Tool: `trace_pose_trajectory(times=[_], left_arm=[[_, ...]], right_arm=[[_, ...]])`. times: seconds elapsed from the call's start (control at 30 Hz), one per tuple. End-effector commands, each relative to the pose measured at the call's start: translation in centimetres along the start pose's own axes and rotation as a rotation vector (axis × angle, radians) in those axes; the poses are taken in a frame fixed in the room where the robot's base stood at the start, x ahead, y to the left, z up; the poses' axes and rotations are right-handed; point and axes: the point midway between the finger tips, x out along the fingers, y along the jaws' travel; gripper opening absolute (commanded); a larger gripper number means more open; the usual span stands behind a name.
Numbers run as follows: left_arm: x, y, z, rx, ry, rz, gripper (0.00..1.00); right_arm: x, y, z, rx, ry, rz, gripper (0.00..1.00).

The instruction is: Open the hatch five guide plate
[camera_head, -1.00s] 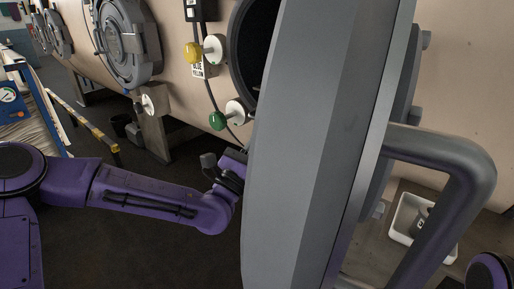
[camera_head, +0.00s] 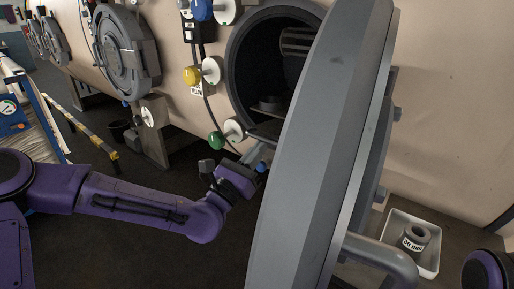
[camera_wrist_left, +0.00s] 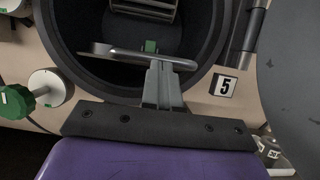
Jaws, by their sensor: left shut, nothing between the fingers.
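Hatch five is the round dark opening (camera_head: 250,75) in the beige vessel wall, and its label "5" (camera_wrist_left: 223,85) shows in the left wrist view. Its thick grey door (camera_head: 325,120) stands swung open toward me. A pale metal plate with a rounded bar edge (camera_wrist_left: 125,54), which looks like the guide plate, lies across the lower opening; it also shows in the head view (camera_head: 263,132). My left gripper (camera_wrist_left: 163,68) is shut and empty, fingertips at the bar's near edge; I cannot tell whether they touch. A green piece (camera_wrist_left: 150,46) shows behind the bar. My right gripper is out of view.
Green (camera_head: 217,140) and yellow (camera_head: 192,75) knobs stick out left of the opening. The open door and its curved pipe handle (camera_head: 385,256) block the right side.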

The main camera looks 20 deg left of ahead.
Motion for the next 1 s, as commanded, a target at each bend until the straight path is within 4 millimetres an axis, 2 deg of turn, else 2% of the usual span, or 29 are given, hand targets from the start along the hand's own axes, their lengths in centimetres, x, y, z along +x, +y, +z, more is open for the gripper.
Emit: trace_pose_trajectory(times=[0.23, 0.37, 0.5, 0.57, 0.7, 0.8, 1.0], left_arm=[[-0.1, 0.0, -0.2, 0.0, 0.0, 0.0, 0.0], [-1.0, -0.1, -1.8, -0.002, 0.0, -0.002, 0.0], [-3.1, -0.3, -4.7, -0.005, 0.0, -0.007, 0.0], [-4.8, -0.1, -3.6, -0.01, -0.002, -0.003, 0.0], [-8.4, -0.2, -3.6, -0.01, -0.003, -0.006, 0.0], [-10.3, -0.3, -3.6, -0.01, -0.003, -0.007, 0.0], [-12.0, -0.4, -3.6, -0.006, -0.002, -0.013, 0.0]], right_arm=[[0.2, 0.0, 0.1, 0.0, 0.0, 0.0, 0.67], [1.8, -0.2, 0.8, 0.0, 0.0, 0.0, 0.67], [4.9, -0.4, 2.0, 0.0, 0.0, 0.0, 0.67], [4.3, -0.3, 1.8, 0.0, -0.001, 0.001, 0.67], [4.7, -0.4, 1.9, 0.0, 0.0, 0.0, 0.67], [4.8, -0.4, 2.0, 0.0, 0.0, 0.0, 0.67], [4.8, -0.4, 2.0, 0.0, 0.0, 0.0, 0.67]])
